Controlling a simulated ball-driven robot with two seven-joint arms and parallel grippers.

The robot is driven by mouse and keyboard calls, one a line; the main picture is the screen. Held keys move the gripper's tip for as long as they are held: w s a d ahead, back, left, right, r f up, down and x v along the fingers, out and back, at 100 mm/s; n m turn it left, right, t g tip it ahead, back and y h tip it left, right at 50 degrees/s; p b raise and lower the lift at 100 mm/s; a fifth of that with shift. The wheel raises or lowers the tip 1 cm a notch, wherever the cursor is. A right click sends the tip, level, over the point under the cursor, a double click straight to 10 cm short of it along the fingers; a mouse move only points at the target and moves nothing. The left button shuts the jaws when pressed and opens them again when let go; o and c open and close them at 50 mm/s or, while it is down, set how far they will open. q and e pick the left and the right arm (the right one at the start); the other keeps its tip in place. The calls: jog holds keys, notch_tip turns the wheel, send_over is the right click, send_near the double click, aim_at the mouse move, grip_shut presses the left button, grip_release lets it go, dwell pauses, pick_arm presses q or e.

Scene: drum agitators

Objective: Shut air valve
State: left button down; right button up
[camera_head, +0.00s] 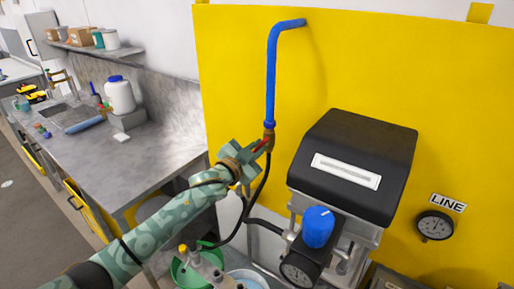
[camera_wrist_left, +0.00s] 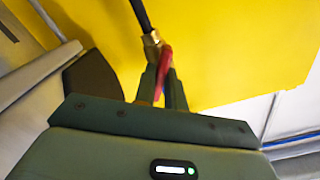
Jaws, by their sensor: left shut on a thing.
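The air valve is a brass fitting (camera_head: 269,134) with a red handle (camera_head: 261,145), at the lower end of a blue pipe (camera_head: 271,75) on the yellow panel. A black hose hangs down from the fitting. My left gripper (camera_head: 262,144) reaches up from the lower left and is shut on the red handle. In the left wrist view the red handle (camera_wrist_left: 164,68) lies between the two green fingers, beside the brass fitting (camera_wrist_left: 151,40). The fingers partly hide the handle. My right gripper is not in view.
A black-topped machine (camera_head: 355,150) with a blue knob (camera_head: 318,226) and a gauge (camera_head: 298,270) stands right of the valve. A LINE gauge (camera_head: 434,225) is on the panel. A green bucket (camera_head: 190,274) is below. A grey counter (camera_head: 110,160) with a white jug (camera_head: 119,96) is at left.

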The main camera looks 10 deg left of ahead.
pick_arm(q)
jog(key=m+p, duration=0.1)
jog(key=m, duration=0.4)
jog(key=shift+p, duration=0.35)
jog(key=m+p, duration=0.1)
jog(key=m, duration=0.5)
jog(key=shift+f, duration=0.1)
jog(key=c, duration=1.5)
grip_release()
jog(key=shift+o, duration=0.2)
jog(key=shift+s, duration=0.1)
jog(key=b+v, duration=0.1)
jog(key=v, duration=1.5)
